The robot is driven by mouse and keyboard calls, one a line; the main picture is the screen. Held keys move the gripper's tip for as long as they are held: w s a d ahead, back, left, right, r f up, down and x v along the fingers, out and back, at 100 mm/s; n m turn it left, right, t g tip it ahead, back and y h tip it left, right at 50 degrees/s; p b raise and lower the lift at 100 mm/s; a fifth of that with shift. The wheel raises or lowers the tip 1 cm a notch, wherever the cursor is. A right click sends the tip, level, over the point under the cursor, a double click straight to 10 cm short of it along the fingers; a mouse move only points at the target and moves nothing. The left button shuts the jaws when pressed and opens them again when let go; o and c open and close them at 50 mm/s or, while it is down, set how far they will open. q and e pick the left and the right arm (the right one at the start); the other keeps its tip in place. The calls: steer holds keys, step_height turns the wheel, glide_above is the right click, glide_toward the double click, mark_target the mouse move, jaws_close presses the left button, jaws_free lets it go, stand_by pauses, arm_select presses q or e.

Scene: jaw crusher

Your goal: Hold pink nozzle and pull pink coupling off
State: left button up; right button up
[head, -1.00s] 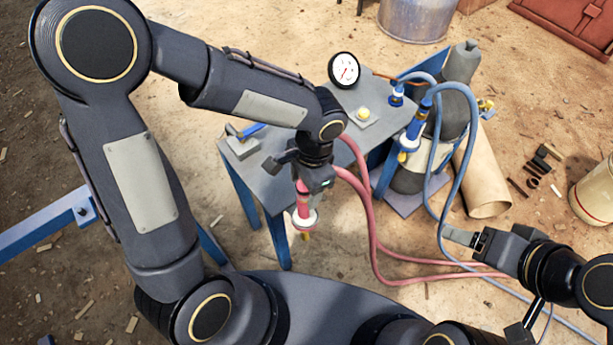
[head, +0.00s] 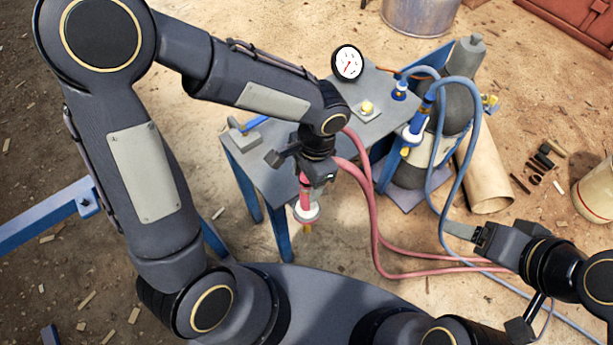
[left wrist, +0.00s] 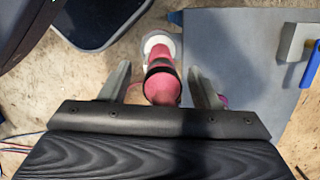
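The pink nozzle (head: 305,193) hangs upright at the near edge of the grey table, with a white collar (head: 306,213) and a brass-coloured tip under it. In the left wrist view the nozzle (left wrist: 162,85) stands between the two fingers of my left gripper (left wrist: 160,88), with a gap on each side. The left gripper (head: 312,180) is at the nozzle's upper part in the head view. I cannot make out the pink coupling apart from the nozzle. My right gripper (head: 460,232) is off to the right, away from the nozzle; its finger gap is hidden.
The grey table (head: 270,178) carries a gauge (head: 348,63), a yellow button (head: 367,107) and a blue-handled tool (head: 252,125). Pink hoses (head: 375,225) loop towards the right arm. A blue nozzle (head: 415,127) with a blue hose hangs at the table's right side.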

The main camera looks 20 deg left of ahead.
arm_select(q)
steer(key=r, duration=0.2)
steer(key=r+p, duration=0.1)
steer(key=r, duration=0.4)
steer(key=shift+w+d+r, duration=0.35)
steer(key=shift+w+d, duration=0.05)
steer(key=shift+a+r+p, duration=0.25)
steer(key=shift+r+p, duration=0.1)
steer(key=s+a+r+n+t+h+p, duration=0.5)
steer(key=s+a+r+n+p, duration=0.3)
steer(key=s+a+r+n, duration=0.3)
steer(key=shift+r+t, duration=0.9)
steer(key=shift+r, duration=0.5)
steer(key=shift+s+a, duration=0.1)
